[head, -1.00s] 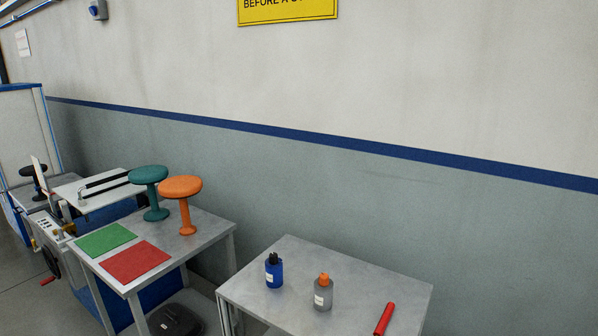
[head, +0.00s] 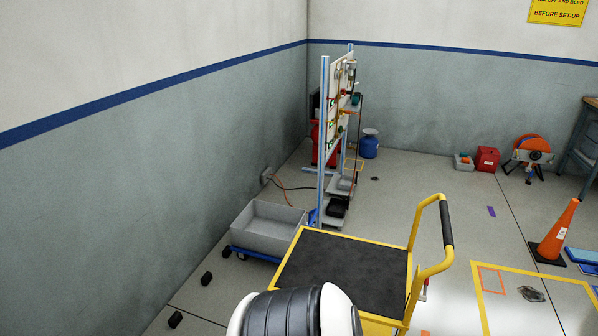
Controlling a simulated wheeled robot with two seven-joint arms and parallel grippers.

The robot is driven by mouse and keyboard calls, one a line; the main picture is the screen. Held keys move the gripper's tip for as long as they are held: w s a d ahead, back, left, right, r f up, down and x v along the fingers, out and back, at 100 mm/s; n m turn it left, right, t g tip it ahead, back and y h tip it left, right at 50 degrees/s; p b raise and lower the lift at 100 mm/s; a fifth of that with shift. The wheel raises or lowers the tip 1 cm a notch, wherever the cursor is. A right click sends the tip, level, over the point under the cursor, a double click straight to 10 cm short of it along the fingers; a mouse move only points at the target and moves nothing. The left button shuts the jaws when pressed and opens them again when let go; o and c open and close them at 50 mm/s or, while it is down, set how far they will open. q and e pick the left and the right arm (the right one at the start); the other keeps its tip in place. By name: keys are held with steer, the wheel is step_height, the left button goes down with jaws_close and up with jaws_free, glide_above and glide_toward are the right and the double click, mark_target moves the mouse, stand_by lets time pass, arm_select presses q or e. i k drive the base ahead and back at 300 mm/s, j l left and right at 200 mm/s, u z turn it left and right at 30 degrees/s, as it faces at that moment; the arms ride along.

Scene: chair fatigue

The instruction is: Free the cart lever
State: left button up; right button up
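A yellow platform cart (head: 292,274) with a black deck stands in the lower middle of the head view. Its yellow push handle (head: 413,222) with a black grip rises at the cart's right end. A small red and white part (head: 424,291) shows low by the handle; I cannot tell whether it is the lever. A rounded grey and white part of my own body covers the cart's near edge. Neither of my grippers is in view.
A grey bin (head: 268,232) on a blue dolly stands left of the cart, near the wall. A panel rack (head: 323,130) stands behind. An orange cone (head: 556,232) is at the right. Black blocks (head: 206,279) lie on the left floor. Floor right of the handle is mostly open.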

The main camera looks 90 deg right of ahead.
mark_target(426, 283)
steer(key=z, duration=3.75)
steer(key=i+l+u, duration=0.15)
steer(key=i+l, duration=0.15)
steer(key=i+l+u, duration=0.1)
steer(key=i+l, duration=0.25)
steer(key=i+l+u, duration=0.15)
steer(key=i+l, duration=0.15)
steer(key=i+l+u, duration=0.1)
steer(key=i+l, duration=0.2)
steer(key=l, duration=0.15)
steer(key=i+l+u, duration=0.15)
steer(key=l, duration=0.25)
steer(key=i+l+u, duration=0.1)
steer(key=i+l, duration=0.25)
steer(key=i+l+u, duration=0.15)
steer(key=l, duration=0.4)
steer(key=i+l+u, duration=0.1)
steer(key=i+l, duration=0.2)
steer(key=l, duration=0.2)
